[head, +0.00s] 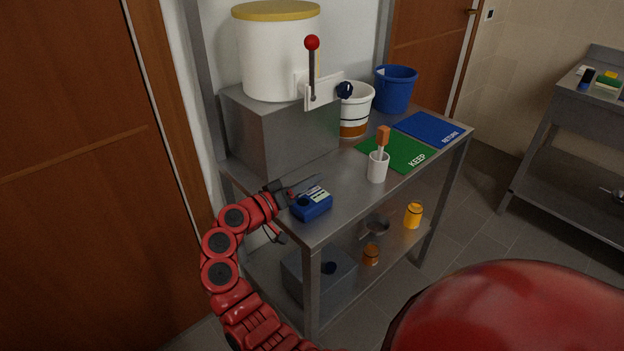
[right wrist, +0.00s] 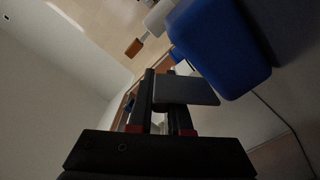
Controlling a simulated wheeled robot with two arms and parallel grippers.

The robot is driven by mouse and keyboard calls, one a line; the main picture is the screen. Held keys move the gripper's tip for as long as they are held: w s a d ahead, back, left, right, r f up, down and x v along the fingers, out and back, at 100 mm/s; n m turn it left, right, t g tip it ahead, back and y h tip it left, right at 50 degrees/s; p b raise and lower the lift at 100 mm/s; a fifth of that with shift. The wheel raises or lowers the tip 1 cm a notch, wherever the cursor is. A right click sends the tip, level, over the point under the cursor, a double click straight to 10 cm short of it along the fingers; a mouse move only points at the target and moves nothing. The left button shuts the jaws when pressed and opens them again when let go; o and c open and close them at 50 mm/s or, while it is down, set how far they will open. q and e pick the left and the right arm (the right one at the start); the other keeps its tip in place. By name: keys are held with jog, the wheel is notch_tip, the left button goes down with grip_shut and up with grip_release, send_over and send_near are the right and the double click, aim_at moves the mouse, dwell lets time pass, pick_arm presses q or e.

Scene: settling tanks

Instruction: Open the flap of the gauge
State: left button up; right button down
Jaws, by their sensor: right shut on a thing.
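The gauge (head: 311,207) is a blue box with a pale label face, lying at the near left corner of the steel table. It also shows as a blue body in the right wrist view (right wrist: 225,48). Its flap (right wrist: 190,91) is a thin grey plate, and in the head view it stands up at an angle over the gauge (head: 304,185). My right gripper (head: 284,192) is at the left side of the gauge. In the right wrist view its fingers (right wrist: 160,88) are shut on the flap. My left gripper is not in view.
On the steel table (head: 335,195) stand a white cup with a brush (head: 377,167), a green KEEP mat (head: 398,150), a blue RETURN mat (head: 430,128), buckets and a grey block (head: 280,130) bearing a white tank with a red-knobbed lever (head: 312,65). A cable shows beside the gauge.

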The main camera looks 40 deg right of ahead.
jog(key=n+p, duration=0.1)
jog(key=w+r+n+p, duration=0.1)
jog(key=n+p, duration=0.1)
jog(key=shift+w+a, duration=0.1)
jog(key=shift+w, duration=0.1)
jog(key=n+p, duration=0.1)
jog(key=w+n+p, duration=0.1)
jog(key=n, duration=0.1)
jog(key=n+p, duration=0.1)
jog(key=w+n+p, duration=0.1)
jog(key=shift+w+f+n, duration=0.1)
jog(key=shift+f+n, duration=0.1)
jog(key=shift+n, duration=0.1)
jog(key=shift+w+f+n+p, duration=0.25)
jog(key=shift+n+p, duration=0.1)
jog(key=shift+n, duration=0.4)
jog(key=shift+w+f+n+p, duration=0.25)
jog(key=shift+n+p, duration=0.1)
jog(key=shift+n, duration=0.4)
jog(key=c, duration=0.8)
grip_release()
jog(key=shift+c, duration=0.2)
jog(key=shift+a, duration=0.1)
